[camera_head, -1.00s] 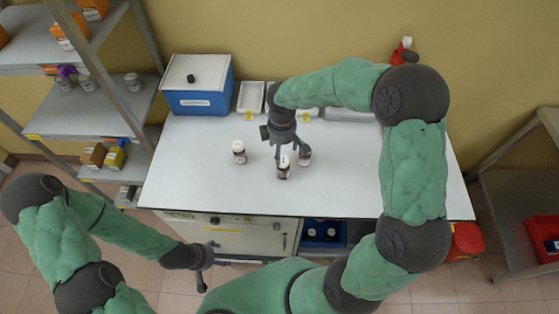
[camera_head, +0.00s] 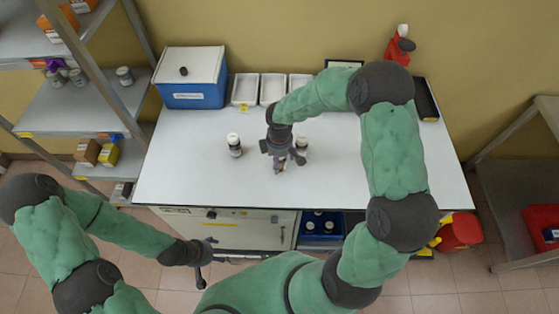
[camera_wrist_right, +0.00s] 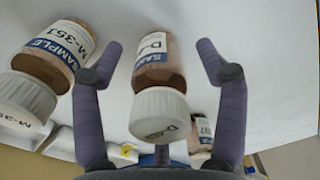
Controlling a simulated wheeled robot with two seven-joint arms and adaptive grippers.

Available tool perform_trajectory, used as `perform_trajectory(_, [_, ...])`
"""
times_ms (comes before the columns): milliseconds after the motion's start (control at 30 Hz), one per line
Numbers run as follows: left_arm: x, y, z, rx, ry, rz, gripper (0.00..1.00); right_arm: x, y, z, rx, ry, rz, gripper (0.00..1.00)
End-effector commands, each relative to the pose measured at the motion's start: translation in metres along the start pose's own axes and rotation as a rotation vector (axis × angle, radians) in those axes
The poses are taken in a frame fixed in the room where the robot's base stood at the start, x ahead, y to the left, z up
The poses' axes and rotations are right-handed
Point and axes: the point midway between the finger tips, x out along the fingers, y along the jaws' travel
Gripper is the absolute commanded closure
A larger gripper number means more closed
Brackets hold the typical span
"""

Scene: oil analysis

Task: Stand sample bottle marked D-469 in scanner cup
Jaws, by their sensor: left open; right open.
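In the right wrist view, a brown sample bottle (camera_wrist_right: 156,60) with a white cap and a label starting "D-4" sits between the open fingers of my right gripper (camera_wrist_right: 158,66). In the head view my right gripper (camera_head: 283,162) is low over the table and mostly hides this bottle. Bottle M-351 (camera_wrist_right: 58,48) is left of the fingers. My left gripper (camera_head: 204,264) is open and empty before the table's front edge. I cannot make out a scanner cup.
On the white table (camera_head: 190,180), one bottle (camera_head: 234,146) stands left of my right gripper and another (camera_head: 302,145) close to its right. A blue box (camera_head: 192,88) and white trays (camera_head: 245,90) line the back. A blue crate (camera_head: 320,233) with bottles is below the front edge.

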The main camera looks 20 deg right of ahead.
Motion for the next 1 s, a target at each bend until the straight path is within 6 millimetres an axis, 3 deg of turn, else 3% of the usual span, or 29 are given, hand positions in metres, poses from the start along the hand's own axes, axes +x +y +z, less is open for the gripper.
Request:
perform_trajectory(167, [0.0,0.0,0.0,0.0,0.0,0.0,0.31,-0.001,0.001,0.0,0.001,0.001,0.001,0.26])
perform_trajectory(300, [-0.001,0.0,0.0,0.0,0.0,0.0,0.31,-0.001,0.0,0.0,0.0,0.001,0.001,0.66])
perform_trajectory(400, [-0.001,0.0,0.0,0.0,0.0,0.0,0.31,-0.001,0.0,0.0,0.0,0.001,0.001,0.9])
perform_trajectory(533, [0.0,0.0,0.0,0.0,0.0,0.0,0.31,-0.001,0.0,0.0,0.0,0.001,0.001,0.91])
perform_trajectory(567, [0.0,0.0,0.0,0.0,0.0,0.0,0.31,-0.001,0.0,0.0,0.0,0.001,0.001,0.96])
perform_trajectory(767, [-0.001,0.0,0.0,0.0,0.0,0.0,0.31,-0.001,0.0,0.0,0.0,0.001,0.001,0.96])
perform_trajectory(1000, [-0.004,0.001,0.0,0.0,0.0,0.0,0.31,-0.016,0.001,-0.001,0.001,0.002,0.003,0.96])
